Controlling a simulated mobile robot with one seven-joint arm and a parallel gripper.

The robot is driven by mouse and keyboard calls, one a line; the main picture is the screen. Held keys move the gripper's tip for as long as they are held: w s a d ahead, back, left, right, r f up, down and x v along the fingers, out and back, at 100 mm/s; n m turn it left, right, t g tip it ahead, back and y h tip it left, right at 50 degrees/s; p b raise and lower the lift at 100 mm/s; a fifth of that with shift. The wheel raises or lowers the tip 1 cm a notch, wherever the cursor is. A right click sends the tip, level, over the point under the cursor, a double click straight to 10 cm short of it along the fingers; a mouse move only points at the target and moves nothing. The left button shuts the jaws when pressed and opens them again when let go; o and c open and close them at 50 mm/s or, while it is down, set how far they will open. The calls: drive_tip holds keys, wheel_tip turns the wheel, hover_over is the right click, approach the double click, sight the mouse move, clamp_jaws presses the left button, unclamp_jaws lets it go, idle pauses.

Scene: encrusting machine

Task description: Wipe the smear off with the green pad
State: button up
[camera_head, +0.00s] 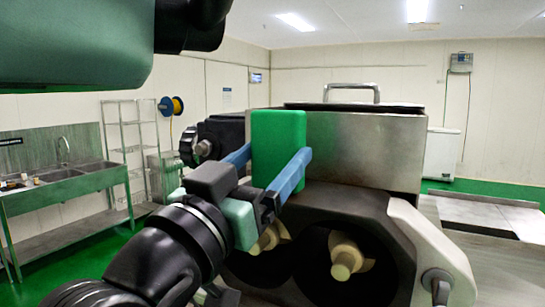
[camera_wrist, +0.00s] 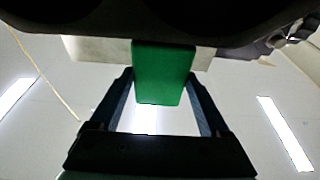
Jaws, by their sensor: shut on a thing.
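My gripper (camera_head: 277,156) is shut on the green pad (camera_head: 279,135), a bright green block held upright between its two blue fingers. The pad stands in front of the left part of the machine's steel hopper (camera_head: 370,152). I cannot tell whether it touches the steel. In the wrist view, the pad (camera_wrist: 163,75) lies between the fingertips of my gripper (camera_wrist: 160,77), with the dark underside of the machine across the top. I cannot make out a smear in either view; the pad and my arm hide part of the hopper's front.
Below the hopper are a dark housing with round openings and pale rollers (camera_head: 346,258), and a light side cover with a knob (camera_head: 437,284). A handle (camera_head: 351,92) stands on the hopper's lid. A sink (camera_head: 70,175) and a wire rack (camera_head: 130,145) are at the left.

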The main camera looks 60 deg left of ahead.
drive_tip(key=shift+s+d, duration=0.4)
drive_tip(key=shift+s, duration=0.3)
drive_tip(key=shift+s+d, duration=0.35)
drive_tip(key=shift+s, duration=0.3)
drive_tip(key=shift+w, duration=0.1)
